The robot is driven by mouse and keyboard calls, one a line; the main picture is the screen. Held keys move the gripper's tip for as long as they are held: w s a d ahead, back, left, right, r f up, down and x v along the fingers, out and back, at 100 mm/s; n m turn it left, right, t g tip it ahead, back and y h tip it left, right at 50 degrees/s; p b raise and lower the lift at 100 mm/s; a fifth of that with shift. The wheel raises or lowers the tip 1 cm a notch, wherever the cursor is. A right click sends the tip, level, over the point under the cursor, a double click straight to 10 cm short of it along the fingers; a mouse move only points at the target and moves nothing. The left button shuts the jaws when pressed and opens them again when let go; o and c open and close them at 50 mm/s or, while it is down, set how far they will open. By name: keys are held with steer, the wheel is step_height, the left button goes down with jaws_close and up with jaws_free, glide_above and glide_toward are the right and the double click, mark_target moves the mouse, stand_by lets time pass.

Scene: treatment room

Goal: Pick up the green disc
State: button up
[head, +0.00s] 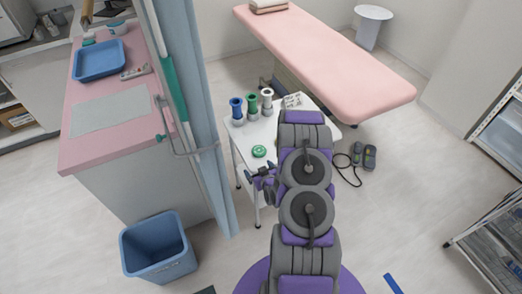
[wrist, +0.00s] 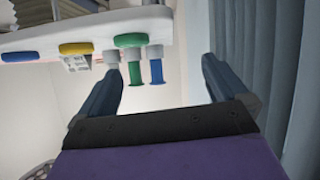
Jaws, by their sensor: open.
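The green disc (head: 259,151) lies on the near left part of a small white table (head: 246,143) in the head view. It also shows in the wrist view (wrist: 131,40), where the scene appears upside down, with the green and blue cylinders behind it. My gripper (head: 257,171) is just on the near side of the disc, apart from it. In the wrist view my gripper (wrist: 160,68) has its two fingers spread with nothing between them.
Blue (head: 237,109), green (head: 252,104) and white (head: 267,101) cylinders stand behind the disc. A yellow disc (wrist: 76,48) and a blue disc (wrist: 18,56) lie along the same table. A blue curtain (head: 208,130) hangs close on the left. A pink couch (head: 330,60) stands behind.

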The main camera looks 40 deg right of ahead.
steer(key=s+f+m+t+h, duration=0.2)
steer(key=s, duration=0.3)
steer(key=b, duration=0.3)
glide_toward(260, 153)
steer(key=shift+m+h, duration=0.3)
steer(key=shift+h, duration=0.1)
steer(key=x, duration=0.5)
steer(key=shift+a+f, duration=0.3)
steer(key=shift+f, duration=0.1)
steer(key=shift+r+b+x, duration=0.15)
steer(key=shift+b+x, duration=0.3)
steer(key=shift+x, duration=0.9)
steer(key=shift+r+b+x, duration=0.15)
steer(key=shift+b+x, duration=0.25)
steer(key=shift+x, duration=0.9)
steer(key=shift+d, duration=0.1)
